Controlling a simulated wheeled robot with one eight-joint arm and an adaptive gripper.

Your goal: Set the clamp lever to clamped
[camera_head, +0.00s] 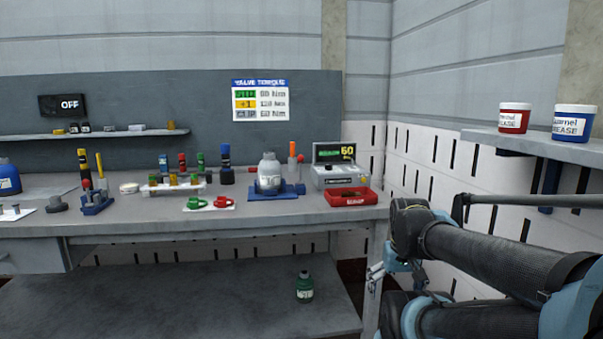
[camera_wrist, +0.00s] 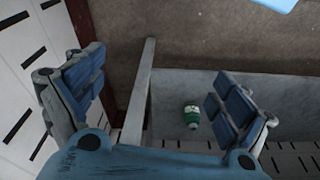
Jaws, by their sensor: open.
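A blue clamp fixture (camera_head: 288,191) stands on the workbench, with a grey-white bottle (camera_head: 268,172) seated in it. An upright orange-tipped lever (camera_head: 292,153) shows at the fixture's right rear. I take it for the clamp lever, but it is too small to tell its setting. My gripper (camera_head: 376,277) is low at the right, beside the bench's right front leg and well apart from the fixture. In the wrist view my gripper (camera_wrist: 158,100) has its two blue-padded fingers spread wide with nothing between them. The fixture does not show in the wrist view.
A grey machine with a green display (camera_head: 334,165) and a red tray (camera_head: 349,197) stand right of the fixture. Red and green rings (camera_head: 210,203) lie left. A green bottle (camera_head: 304,287) stands on the lower shelf. Grease tubs (camera_head: 574,122) sit on a wall shelf at right.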

